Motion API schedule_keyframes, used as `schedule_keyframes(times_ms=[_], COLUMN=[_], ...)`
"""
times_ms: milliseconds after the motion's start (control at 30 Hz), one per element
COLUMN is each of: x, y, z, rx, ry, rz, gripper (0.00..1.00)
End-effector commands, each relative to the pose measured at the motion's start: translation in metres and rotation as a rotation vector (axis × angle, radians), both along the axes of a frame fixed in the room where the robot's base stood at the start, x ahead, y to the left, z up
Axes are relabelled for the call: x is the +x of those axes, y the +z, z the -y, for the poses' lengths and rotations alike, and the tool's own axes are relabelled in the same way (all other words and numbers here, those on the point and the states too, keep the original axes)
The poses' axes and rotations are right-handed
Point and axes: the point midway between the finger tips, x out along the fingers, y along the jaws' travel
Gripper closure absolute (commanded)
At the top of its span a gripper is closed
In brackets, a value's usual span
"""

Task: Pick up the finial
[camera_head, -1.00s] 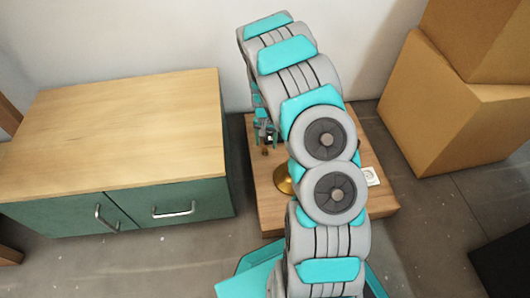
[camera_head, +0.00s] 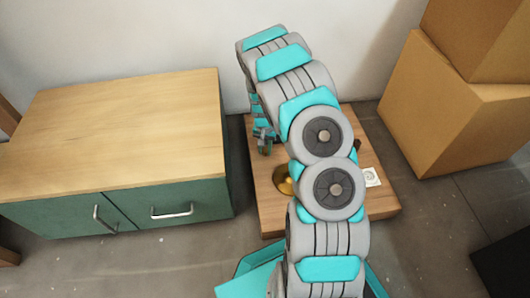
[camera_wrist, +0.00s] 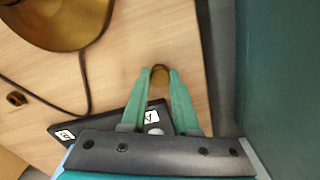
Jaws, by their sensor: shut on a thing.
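The finial (camera_wrist: 160,75) is a small round brass-brown piece between my gripper's fingertips in the wrist view. My gripper (camera_wrist: 160,73) has its two green fingers converging on it, shut on it from both sides. Wood lies directly behind it, and I cannot tell whether it touches the surface. In the head view my gripper (camera_head: 265,148) is small, low over the left side of the low wooden table (camera_head: 270,215), and the finial cannot be made out there.
A brass lamp part (camera_wrist: 62,20) stands on the table, with a dark cord (camera_wrist: 84,85) beside it. A small brown ring (camera_wrist: 16,98) and a black plate with white labels (camera_wrist: 95,124) lie nearby. A green cabinet (camera_head: 190,207) stands left; cardboard boxes (camera_head: 445,115) stand right.

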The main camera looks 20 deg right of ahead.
Motion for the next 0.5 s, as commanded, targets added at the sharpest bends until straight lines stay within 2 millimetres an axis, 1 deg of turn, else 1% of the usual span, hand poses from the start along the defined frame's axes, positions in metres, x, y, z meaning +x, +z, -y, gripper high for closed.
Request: schedule_keyframes(times_ms=[33,133,167,500], x=[0.0000,0.0000,-0.0001,-0.0001], y=[0.0000,0.0000,0.0000,0.0001], z=[0.0000,0.0000,0.0000,0.0001], rx=[0.000,0.000,0.000,0.000], ry=[0.000,0.000,0.000,0.000], rz=[0.000,0.000,0.000,0.000], gripper=[0.87,0.98,1.00,1.00])
